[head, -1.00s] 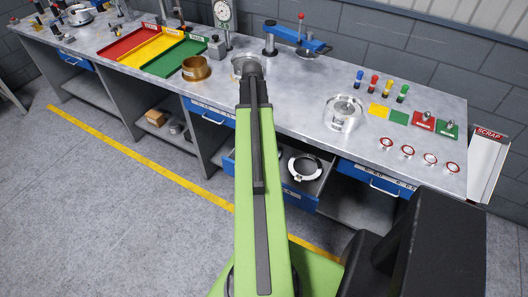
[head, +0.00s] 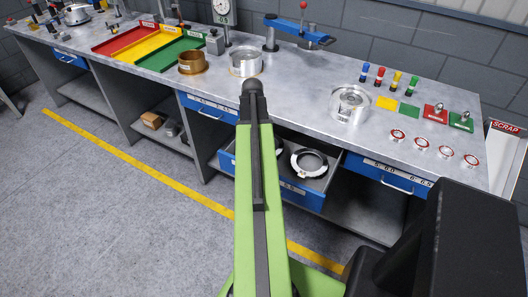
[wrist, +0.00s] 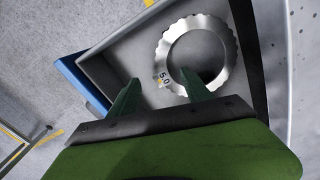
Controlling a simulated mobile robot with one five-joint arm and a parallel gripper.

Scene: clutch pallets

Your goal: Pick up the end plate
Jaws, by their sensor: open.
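The end plate (wrist: 163,52) is a flat steel ring with a scalloped outer edge and a tag reading 5.0. In the wrist view it lies in an open grey drawer with a blue front (wrist: 75,78). My gripper (wrist: 160,90) is open, its two green fingers pointing at the near side of the ring. The right fingertip overlaps the ring's near edge in the picture; I cannot tell whether it touches. In the head view a ring (head: 326,161) lies in the open drawer (head: 300,203) under the bench. My arm hides part of that drawer, and my gripper is hidden there.
The bench top (head: 300,105) holds a brass ring (head: 192,65), steel cylinders (head: 350,100), coloured trays (head: 150,45) and a blue-armed tool (head: 295,30). A scrap bin (head: 505,150) stands at the right. The floor in front is clear.

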